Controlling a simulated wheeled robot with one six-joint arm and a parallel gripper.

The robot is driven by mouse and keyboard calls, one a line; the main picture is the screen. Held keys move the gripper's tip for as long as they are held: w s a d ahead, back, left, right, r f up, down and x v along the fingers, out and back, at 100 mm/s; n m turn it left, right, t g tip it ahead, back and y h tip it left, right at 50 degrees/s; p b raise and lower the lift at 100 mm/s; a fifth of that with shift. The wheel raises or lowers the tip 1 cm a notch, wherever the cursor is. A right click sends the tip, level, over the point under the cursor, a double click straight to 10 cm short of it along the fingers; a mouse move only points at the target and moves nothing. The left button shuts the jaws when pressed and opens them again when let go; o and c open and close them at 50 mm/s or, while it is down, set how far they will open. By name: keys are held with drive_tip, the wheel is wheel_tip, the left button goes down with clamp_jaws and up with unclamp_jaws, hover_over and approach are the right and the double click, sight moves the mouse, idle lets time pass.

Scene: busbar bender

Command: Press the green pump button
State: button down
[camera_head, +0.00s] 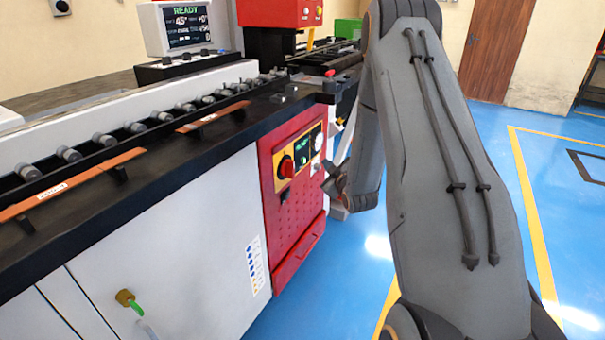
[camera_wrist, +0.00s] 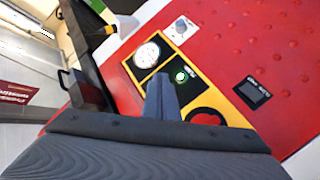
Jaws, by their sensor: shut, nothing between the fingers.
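The green pump button (camera_wrist: 180,74) is a lit green round button with a black surround, on a yellow-edged plate in the red control panel (camera_head: 292,205). In the wrist view it sits between a white round gauge (camera_wrist: 147,54) and a red knob (camera_wrist: 206,118). My gripper (camera_wrist: 158,84) is shut and empty, its tip just left of the button in that picture. I cannot tell whether it touches the panel. In the head view my gripper (camera_head: 329,177) is at the panel's right side, partly behind my arm.
The dark worktop (camera_head: 110,205) carries rollers and copper bars (camera_head: 75,186). A screen (camera_head: 188,27) reads READY. Blue floor (camera_head: 505,135) is clear at right.

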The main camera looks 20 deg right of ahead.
sight(304, 161)
drive_tip(key=d+f+t+b, duration=0.1)
drive_tip(key=f, duration=0.1)
drive_tip(key=d+f+n+t+b, duration=0.1)
drive_tip(key=d+f, duration=0.1)
drive_tip(key=shift+d+t, duration=0.3)
drive_tip(key=shift+t, duration=0.1)
drive_tip(key=shift+a, duration=0.1)
drive_tip(key=w+a+b, duration=0.2)
drive_tip(key=w+a, duration=0.3)
drive_tip(key=w, duration=0.2)
drive_tip(key=shift+b, duration=0.4)
drive_tip(key=shift+a, duration=0.2)
idle(1.5)
drive_tip(key=shift+w+a, duration=0.2)
drive_tip(key=shift+w, duration=0.1)
